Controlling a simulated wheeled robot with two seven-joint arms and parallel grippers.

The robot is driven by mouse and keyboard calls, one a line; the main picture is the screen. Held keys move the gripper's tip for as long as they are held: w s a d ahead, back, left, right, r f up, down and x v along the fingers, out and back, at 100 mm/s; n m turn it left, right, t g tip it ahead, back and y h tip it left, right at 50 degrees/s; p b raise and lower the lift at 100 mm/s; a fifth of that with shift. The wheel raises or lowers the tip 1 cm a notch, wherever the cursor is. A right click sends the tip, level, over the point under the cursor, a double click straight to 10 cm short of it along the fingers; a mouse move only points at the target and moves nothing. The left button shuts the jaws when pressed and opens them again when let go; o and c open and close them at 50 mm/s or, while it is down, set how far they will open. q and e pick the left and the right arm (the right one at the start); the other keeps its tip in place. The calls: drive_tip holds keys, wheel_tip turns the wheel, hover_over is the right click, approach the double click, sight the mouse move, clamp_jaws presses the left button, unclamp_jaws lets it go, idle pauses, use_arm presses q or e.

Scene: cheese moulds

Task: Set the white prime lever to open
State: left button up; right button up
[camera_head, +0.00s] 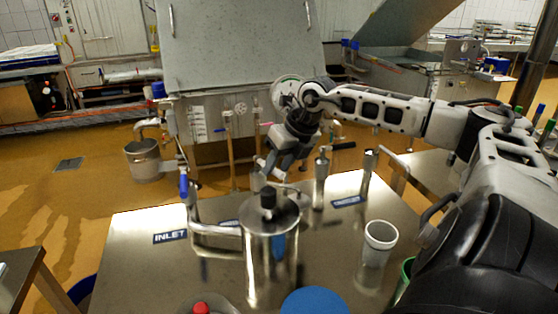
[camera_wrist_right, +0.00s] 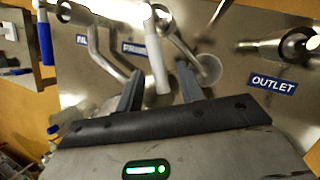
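In the right wrist view the white prime lever (camera_wrist_right: 157,65) is a pale upright bar beside a blue label that seems to read PRIME (camera_wrist_right: 134,48). My right gripper (camera_wrist_right: 160,80) is open, and its two dark fingers stand on either side of the lever's lower end with gaps visible. I cannot tell the depth between them. In the head view my right gripper (camera_head: 271,169) points down just behind the steel cylinder with a black knob (camera_head: 268,199). The cylinder and gripper largely hide the lever there. My left gripper is not in view.
The steel table (camera_head: 137,275) carries an INLET label (camera_head: 170,236) and bent pipes. A blue-handled valve (camera_head: 183,186) stands at left. A white cup (camera_head: 380,237) stands at right, and a blue disc (camera_head: 315,302) lies in front. The OUTLET label (camera_wrist_right: 273,84) shows in the wrist view.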

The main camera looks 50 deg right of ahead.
drive_tip(key=b+v, duration=0.3)
drive_tip(key=v, duration=1.3)
